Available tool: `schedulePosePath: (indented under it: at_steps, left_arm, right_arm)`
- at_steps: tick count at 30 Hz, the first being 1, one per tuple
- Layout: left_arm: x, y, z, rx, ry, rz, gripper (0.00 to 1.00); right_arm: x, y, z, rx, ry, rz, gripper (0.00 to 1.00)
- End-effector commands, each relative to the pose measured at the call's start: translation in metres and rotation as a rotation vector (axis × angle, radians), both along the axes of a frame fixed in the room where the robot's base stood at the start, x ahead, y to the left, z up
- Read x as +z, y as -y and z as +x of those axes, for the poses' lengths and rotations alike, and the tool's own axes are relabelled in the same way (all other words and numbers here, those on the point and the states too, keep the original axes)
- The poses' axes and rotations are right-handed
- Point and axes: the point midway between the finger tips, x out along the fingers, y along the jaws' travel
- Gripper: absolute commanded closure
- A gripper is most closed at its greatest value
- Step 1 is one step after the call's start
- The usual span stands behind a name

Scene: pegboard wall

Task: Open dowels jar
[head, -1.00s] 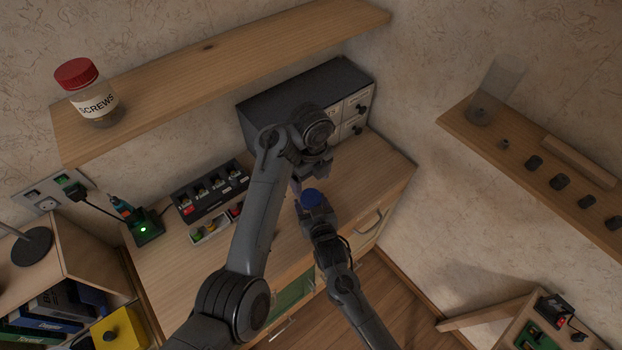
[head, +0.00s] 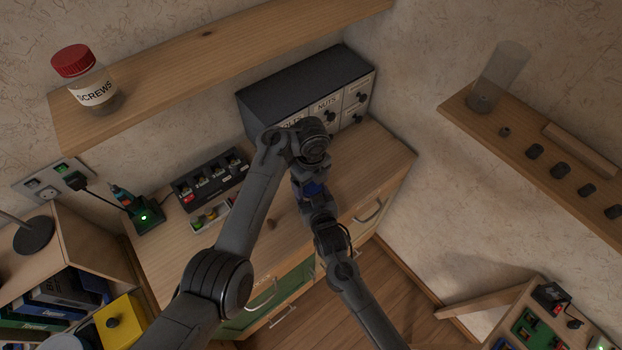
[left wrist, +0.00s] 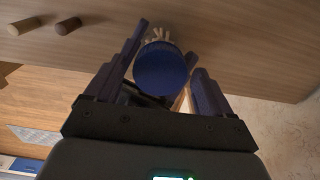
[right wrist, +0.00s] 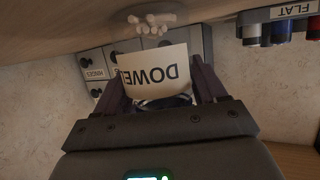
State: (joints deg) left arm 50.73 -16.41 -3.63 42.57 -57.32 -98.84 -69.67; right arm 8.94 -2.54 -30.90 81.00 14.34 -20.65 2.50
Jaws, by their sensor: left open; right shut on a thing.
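The dowels jar shows in the right wrist view as a white label (right wrist: 155,75) reading "DOWE…", upside down, with pale dowels (right wrist: 150,22) beyond it. My right gripper (right wrist: 155,85) is shut on the jar's body and holds it over the worktop's front part. The jar's round blue lid (left wrist: 162,68) fills the space between the fingers of my left gripper (left wrist: 165,75), which is open around it. I cannot tell whether either finger touches the lid. In the head view the lid (head: 312,188) is mostly hidden between both grippers.
A dark drawer cabinet (head: 305,95) stands at the back of the worktop (head: 375,165). A black organizer (head: 210,180) and a green-lit charger (head: 143,216) are on the left. A screws jar (head: 92,88) with a red lid stands on the upper shelf. Brown pegs (left wrist: 68,25) lie on the worktop.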

Motion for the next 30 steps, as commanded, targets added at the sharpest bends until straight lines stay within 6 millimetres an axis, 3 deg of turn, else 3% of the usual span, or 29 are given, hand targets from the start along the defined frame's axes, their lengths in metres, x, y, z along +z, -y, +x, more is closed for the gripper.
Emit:
schedulePosePath:
  at_steps: [4, 15, 24, 30]
  left_arm:
    - [-0.0001, 0.0001, -0.0001, 0.000, 0.000, 0.000, 0.20]
    - [0.0001, 0.0002, -0.0001, 0.000, 0.000, 0.000, 0.74]
    - [0.0003, 0.0007, -0.0003, 0.292, 0.000, -0.001, 0.75]
    - [0.0004, 0.0006, -0.0001, 0.296, -0.001, -0.001, 0.75]
  right_arm:
    - [-0.0003, -0.0001, -0.0001, 0.000, -0.001, 0.000, 1.00]
    - [-0.0003, -0.0001, -0.0001, 0.000, -0.001, 0.000, 1.00]
    - [-0.0002, -0.0001, -0.0002, 0.000, -0.001, 0.000, 1.00]
    - [-0.0003, -0.0003, -0.0002, 0.001, -0.001, 0.000, 1.00]
